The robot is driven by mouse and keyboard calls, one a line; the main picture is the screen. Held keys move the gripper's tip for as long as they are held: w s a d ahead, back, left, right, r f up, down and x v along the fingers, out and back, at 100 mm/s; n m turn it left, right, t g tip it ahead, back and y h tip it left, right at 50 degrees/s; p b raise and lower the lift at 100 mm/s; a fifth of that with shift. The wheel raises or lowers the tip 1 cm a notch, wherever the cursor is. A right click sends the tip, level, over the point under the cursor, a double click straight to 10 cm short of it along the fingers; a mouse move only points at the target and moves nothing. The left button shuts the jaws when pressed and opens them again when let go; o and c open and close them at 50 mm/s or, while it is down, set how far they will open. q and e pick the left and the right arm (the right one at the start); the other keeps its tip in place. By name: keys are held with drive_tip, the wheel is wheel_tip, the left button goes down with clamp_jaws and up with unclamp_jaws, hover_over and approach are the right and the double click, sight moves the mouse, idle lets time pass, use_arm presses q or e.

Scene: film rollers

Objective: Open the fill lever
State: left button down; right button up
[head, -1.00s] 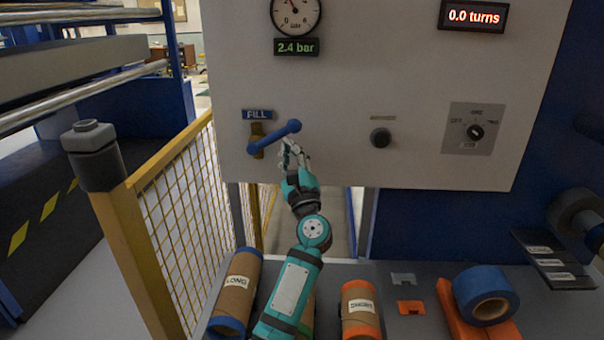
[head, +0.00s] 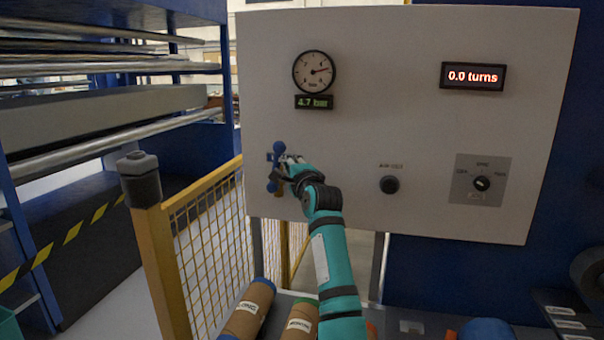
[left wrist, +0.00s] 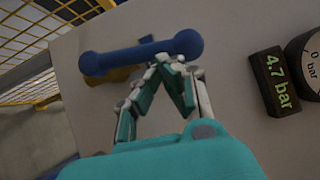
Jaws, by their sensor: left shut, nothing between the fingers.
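The blue fill lever (head: 279,148) is on the left of the pale panel, near upright, with a rounded knob at its top and another at its bottom. My left gripper (head: 286,168) is in front of it and hides its middle and part of the FILL label. In the left wrist view the lever (left wrist: 140,54) lies across the picture, with its brass-coloured mount behind. There the gripper's fingertips (left wrist: 165,64) are together, empty, against the lever's near edge. I cannot tell whether they touch it. My right gripper is not in view.
The pressure gauge (head: 314,72) sits above the lever, with a display (head: 314,102) reading 4.7 bar. A black knob (head: 389,184) and a rotary switch (head: 482,184) are to the right. A yellow mesh fence (head: 205,225) stands left; cardboard rollers (head: 248,310) lie below.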

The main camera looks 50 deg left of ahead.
use_arm(q)
drive_tip(key=shift+s+a+n+h, duration=0.1)
drive_tip(key=shift+a+n+h, duration=0.3)
drive_tip(key=shift+a+n, duration=0.25)
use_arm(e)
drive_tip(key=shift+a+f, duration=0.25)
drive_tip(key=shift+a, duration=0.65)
use_arm(q)
drive_tip(key=shift+r, duration=0.1)
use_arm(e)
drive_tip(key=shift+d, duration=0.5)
use_arm(q)
drive_tip(key=w+d+b+v, duration=0.1)
drive_tip(key=w+b+v, duration=0.2)
drive_tip(key=v, duration=1)
drive_tip(key=b, duration=0.3)
drive_tip(key=shift+d+b, duration=0.15)
drive_tip(key=shift+b, duration=0.2)
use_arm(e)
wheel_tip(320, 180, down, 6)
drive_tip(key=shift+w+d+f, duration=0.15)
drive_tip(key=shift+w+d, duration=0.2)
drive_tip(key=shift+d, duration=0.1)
use_arm(q)
drive_tip(key=shift+s, duration=0.1)
